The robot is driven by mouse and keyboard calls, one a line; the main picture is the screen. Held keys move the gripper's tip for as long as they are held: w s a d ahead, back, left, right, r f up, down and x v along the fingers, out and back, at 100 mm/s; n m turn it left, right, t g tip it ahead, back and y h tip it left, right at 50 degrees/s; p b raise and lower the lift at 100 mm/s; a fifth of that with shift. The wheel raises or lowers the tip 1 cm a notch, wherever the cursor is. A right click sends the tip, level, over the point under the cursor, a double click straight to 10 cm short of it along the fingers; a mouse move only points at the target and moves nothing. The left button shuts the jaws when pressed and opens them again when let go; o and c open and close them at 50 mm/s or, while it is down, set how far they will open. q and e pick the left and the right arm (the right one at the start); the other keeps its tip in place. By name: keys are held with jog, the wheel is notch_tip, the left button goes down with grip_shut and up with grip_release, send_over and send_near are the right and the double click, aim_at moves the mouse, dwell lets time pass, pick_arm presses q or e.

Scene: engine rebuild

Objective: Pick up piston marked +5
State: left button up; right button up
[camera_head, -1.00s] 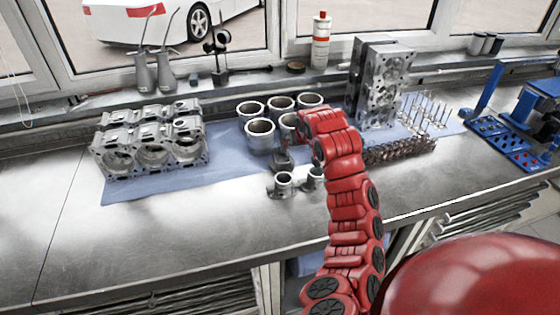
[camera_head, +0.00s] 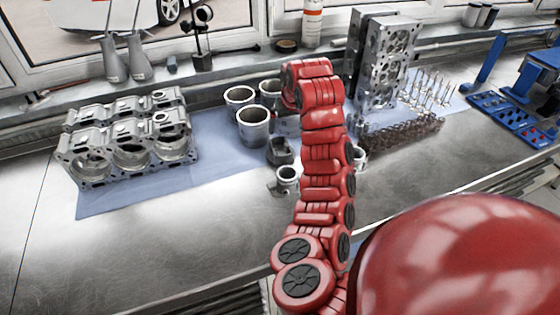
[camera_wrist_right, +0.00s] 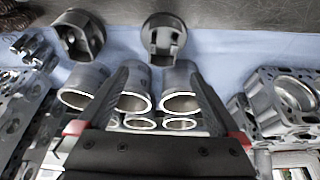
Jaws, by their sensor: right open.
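Two grey metal pistons lie in front of the liners. One piston (camera_head: 287,180) is just below my right gripper in the head view; the other (camera_head: 360,156) is mostly hidden behind my right arm. The wrist view shows one piston (camera_wrist_right: 163,38) ahead between the finger lines and the other (camera_wrist_right: 80,35) to the left. No +5 marking is legible. My right gripper (camera_head: 280,158) points down near the nearer piston, apart from it in the wrist view (camera_wrist_right: 160,75). Its fingers are spread and empty. My left gripper is not in view.
Several open cylinder liners (camera_head: 253,128) stand on the blue cloth (camera_head: 212,150) behind the pistons. An engine block (camera_head: 130,140) is at the left. A cylinder head (camera_head: 385,60) stands at the back right. The bench front left (camera_head: 150,255) is clear.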

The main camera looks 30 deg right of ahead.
jog(key=p, duration=0.4)
send_near(279, 151)
jog(key=shift+w+d, duration=0.2)
jog(key=shift+d, duration=0.3)
jog(key=shift+w+f, duration=0.15)
jog(key=shift+f, duration=0.2)
jog(key=p+x, duration=0.1)
jog(key=x, duration=0.1)
jog(key=p+x, duration=0.1)
jog(key=shift+a+f+p, duration=0.3)
jog(key=shift+f+p, duration=0.05)
jog(key=shift+f, duration=0.05)
jog(key=shift+x, duration=0.95)
jog(key=shift+r, duration=0.1)
grip_shut()
